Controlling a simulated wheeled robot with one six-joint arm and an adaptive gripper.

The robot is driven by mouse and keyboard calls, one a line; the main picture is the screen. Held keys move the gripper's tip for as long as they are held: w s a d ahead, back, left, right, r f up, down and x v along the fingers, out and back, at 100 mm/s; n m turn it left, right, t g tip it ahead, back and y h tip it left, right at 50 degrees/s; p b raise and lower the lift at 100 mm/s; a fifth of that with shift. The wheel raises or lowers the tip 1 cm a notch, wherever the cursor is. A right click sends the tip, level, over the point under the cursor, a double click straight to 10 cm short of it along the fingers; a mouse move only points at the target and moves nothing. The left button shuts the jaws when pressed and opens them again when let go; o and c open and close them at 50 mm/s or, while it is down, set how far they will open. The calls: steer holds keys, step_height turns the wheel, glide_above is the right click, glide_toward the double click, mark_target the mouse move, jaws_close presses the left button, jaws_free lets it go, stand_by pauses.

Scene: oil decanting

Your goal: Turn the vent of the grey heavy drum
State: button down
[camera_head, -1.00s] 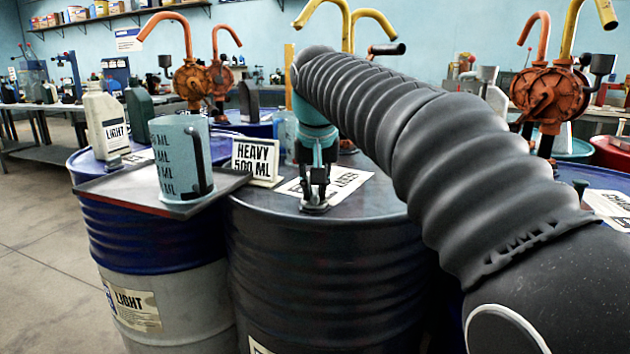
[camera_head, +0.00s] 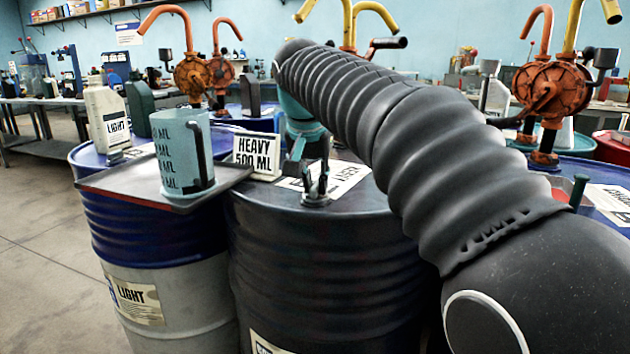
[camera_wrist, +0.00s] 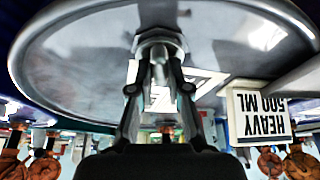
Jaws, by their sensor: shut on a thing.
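The grey heavy drum (camera_head: 320,260) stands in the middle of the head view, its dark lid level. The vent (camera_head: 316,201) is a small fitting near the front of the lid. My gripper (camera_head: 317,186) reaches down to the vent from behind and is shut on it. In the wrist view, which is upside down, the two fingers of my gripper (camera_wrist: 158,80) close around the vent's pale stem (camera_wrist: 158,54). The fingers hide part of the vent, so its exact angle is hard to tell.
A "HEAVY 500 ML" sign (camera_head: 257,155) stands left of the gripper. A tray (camera_head: 120,184) with a clear blue measuring jug (camera_head: 176,150) is further left, over the blue light drum (camera_head: 150,235). Rotary pumps (camera_head: 545,92) stand behind and right.

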steer(key=c, duration=1.1)
jaws_free()
steer(key=v, duration=1.2)
steer(key=shift+s, duration=0.1)
steer(key=s+d+f+n, duration=0.1)
steer(key=s+d+f, duration=0.4)
steer(key=f, duration=0.5)
steer(key=s+d+f+t, duration=0.1)
steer(key=s+d+f, duration=0.5)
steer(key=s+f, duration=0.4)
steer(key=s+d+f+n+y, duration=0.1)
steer(key=s+d+f, duration=0.5)
steer(key=f, duration=0.5)
steer(key=shift+s+d+f+n, duration=0.1)
steer(key=shift+s+n, duration=0.05)
steer(key=shift+s, duration=0.45)
steer(key=shift+s+d+f+n, duration=0.1)
steer(key=shift+s+f+n, duration=0.05)
steer(key=shift+s, duration=0.4)
